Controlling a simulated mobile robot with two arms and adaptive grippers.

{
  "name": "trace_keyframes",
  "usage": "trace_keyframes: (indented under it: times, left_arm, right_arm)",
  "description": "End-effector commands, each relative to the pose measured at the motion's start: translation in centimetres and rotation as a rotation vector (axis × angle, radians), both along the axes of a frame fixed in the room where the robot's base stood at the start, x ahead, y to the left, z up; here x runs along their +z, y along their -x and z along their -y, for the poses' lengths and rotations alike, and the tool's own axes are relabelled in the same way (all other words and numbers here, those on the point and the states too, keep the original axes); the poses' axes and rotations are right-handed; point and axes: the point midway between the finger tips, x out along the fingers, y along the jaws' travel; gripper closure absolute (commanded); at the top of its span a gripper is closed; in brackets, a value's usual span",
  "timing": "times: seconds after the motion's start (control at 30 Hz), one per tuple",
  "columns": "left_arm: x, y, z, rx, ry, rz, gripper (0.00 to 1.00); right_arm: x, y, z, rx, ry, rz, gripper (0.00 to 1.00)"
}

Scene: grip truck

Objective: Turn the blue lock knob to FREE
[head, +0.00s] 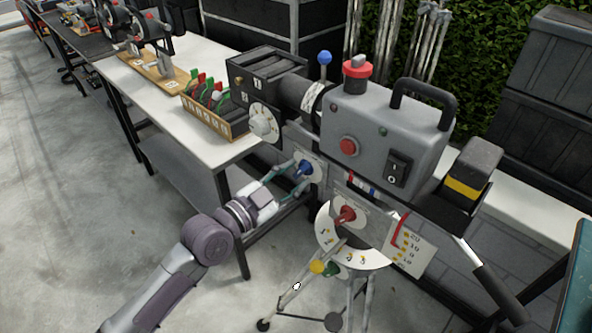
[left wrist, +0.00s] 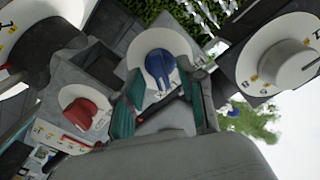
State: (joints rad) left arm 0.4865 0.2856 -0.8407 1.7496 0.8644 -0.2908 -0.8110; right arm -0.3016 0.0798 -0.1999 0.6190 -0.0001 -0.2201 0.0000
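The blue lock knob (head: 305,168) sits on a pale round dial on the side of the grey camera head (head: 385,125). In the left wrist view the blue knob (left wrist: 160,68) stands out from its white dial (left wrist: 178,42). My left gripper (head: 297,169) reaches it from the left. In the left wrist view its teal fingers (left wrist: 165,85) are spread on either side of the knob, with visible gaps, so it is open. I cannot tell whether the tips reach past the knob's face. The dial's lettering is too small to read. My right gripper is not in view.
A red knob (head: 344,215) is below right, above a yellow knob (head: 318,267). It also shows in the left wrist view (left wrist: 80,113). A white dial (head: 263,124) is above left. A white table (head: 180,110) with a wooden rack (head: 214,118) stands behind. Tripod legs (head: 357,300) are below.

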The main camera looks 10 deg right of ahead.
Motion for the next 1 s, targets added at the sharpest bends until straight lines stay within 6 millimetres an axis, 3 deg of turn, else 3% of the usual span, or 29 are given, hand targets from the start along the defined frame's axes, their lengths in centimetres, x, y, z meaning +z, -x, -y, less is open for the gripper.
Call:
trace_keyframes:
  times: [0.43,0.67,1.0]
  left_arm:
    - [-0.05,-0.64,0.97,0.0,-0.001,0.0,0.6]
    - [-0.04,-0.63,0.95,0.0,0.0,0.0,0.99]
    - [-0.05,-0.62,0.95,0.0,0.025,-0.038,1.0]
  right_arm:
    - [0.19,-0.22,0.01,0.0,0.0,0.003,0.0]
    - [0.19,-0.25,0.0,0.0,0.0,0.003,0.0]
    - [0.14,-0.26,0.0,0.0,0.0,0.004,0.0]
